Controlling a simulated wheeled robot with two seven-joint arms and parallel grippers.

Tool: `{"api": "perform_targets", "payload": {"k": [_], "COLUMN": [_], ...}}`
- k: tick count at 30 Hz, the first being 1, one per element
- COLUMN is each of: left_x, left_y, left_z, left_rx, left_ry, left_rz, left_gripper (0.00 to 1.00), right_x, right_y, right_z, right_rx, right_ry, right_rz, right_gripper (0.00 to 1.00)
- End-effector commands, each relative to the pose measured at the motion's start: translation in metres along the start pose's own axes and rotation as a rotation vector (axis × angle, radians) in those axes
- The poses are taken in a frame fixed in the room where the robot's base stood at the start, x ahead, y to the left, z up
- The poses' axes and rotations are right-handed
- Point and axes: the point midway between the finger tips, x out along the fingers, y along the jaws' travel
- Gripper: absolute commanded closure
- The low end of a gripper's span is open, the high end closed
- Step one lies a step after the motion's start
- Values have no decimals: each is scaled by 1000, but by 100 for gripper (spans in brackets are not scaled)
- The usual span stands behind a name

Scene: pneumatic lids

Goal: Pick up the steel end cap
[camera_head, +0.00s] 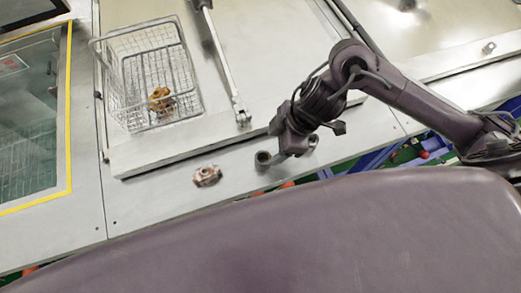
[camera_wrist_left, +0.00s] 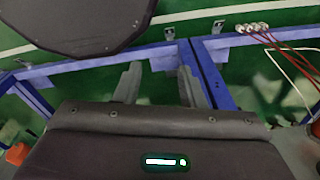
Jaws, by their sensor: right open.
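A small grey round part with a dark opening, which looks like the steel end cap (camera_head: 263,158), sits near the front edge of the bench in the head view. My right gripper (camera_head: 291,150) is just to the right of it, pointing down at the bench, open. The dark wrist and cables hide part of the jaws, and I cannot tell whether they touch the part. My left gripper (camera_wrist_left: 158,82) shows in the left wrist view with its two grey fingers apart and nothing between them, above a green floor and blue frame.
A copper-coloured part (camera_head: 207,176) lies on the bench to the left. A wire basket (camera_head: 186,85) holds a brass-coloured part (camera_head: 160,98). A metal lever (camera_head: 224,62) lies beside the basket. A yellow-edged glass panel (camera_head: 68,110) is at far left.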

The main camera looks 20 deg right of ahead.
Motion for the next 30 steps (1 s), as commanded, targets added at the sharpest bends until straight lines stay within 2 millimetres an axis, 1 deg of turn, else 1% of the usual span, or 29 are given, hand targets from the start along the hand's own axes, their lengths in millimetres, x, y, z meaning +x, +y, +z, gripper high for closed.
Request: {"api": "perform_targets", "payload": {"k": [1, 6, 9, 12, 15, 19, 21, 23, 26, 30], "left_x": [0, -4, -8, -8, -8, -7, -7, -7, -7, -7], "left_y": [1, 4, 5, 5, 3, 1, 1, 1, 1, 2], "left_z": [5, 26, 33, 31, 22, 6, 2, 3, 6, 12], "left_rx": [0, 1, 1, 1, 2, 2, 2, 2, 2, 2], "left_ry": [-6, -36, -48, -45, -33, -10, -3, -4, -8, -17], "left_rz": [1, 5, 6, 6, 4, 2, 1, 2, 2, 3], "left_gripper": [64, 64, 64, 64, 64, 64, 64, 64, 64, 64], "right_x": [8, 25, 40, 56, 66, 69, 69, 68, 68, 68], "right_y": [-2, -4, -8, -8, -8, -8, -8, -8, -7, -7], "right_z": [-1, -3, -5, -5, -5, -5, -5, -5, -5, -5], "right_rx": [2, 2, 3, 2, 1, -1, -2, -2, -1, -1], "right_ry": [2, 3, 3, 3, 4, 3, 3, 3, 4, 4], "right_rz": [-6, -5, -6, -2, -2, 1, 1, 1, 1, 2], "right_gripper": [38, 38, 38, 38, 38, 38, 38, 38, 49, 68]}}
